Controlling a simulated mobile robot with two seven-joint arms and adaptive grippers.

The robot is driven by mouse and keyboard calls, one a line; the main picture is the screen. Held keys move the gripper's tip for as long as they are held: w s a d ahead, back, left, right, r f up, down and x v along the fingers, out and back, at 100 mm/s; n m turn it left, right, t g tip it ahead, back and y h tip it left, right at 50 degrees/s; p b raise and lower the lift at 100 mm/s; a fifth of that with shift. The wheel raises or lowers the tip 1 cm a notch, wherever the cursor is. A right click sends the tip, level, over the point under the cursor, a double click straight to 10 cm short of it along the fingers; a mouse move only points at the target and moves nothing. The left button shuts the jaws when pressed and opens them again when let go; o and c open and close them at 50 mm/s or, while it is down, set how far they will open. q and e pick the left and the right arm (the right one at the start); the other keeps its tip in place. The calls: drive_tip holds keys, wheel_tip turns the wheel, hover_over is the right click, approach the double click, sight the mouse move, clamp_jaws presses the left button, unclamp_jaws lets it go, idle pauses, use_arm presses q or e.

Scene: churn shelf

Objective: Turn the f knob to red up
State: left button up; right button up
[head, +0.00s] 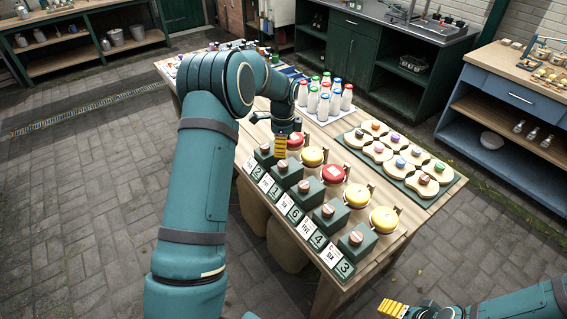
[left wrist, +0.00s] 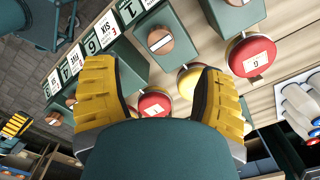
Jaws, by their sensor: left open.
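A row of green boxes with round wooden knobs runs along the front of the table. The nearest knobs in the head view are one at the front end (head: 355,238) and one beside it (head: 328,210). No letter f is readable on any knob. My left gripper (head: 280,146) is over the far end of the row, partly hiding the boxes there. In the left wrist view its yellow fingers (left wrist: 160,98) are apart and empty, with a knob (left wrist: 160,40) ahead of the gap, not touched. My right gripper (head: 391,308) shows only partly at the bottom edge; its opening is unclear.
Red and yellow domes (head: 357,195) stand right behind the boxes. Number and word cards (head: 318,240) line the front. White bottles (head: 323,106) and a green tray (head: 432,191) of wooden pieces with coloured knobs stand further back on the table.

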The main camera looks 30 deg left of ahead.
sight(283, 163)
use_arm(q)
wheel_tip(283, 163, down, 8)
drive_tip(key=shift+f, duration=0.2)
clamp_jaws()
idle(0.4)
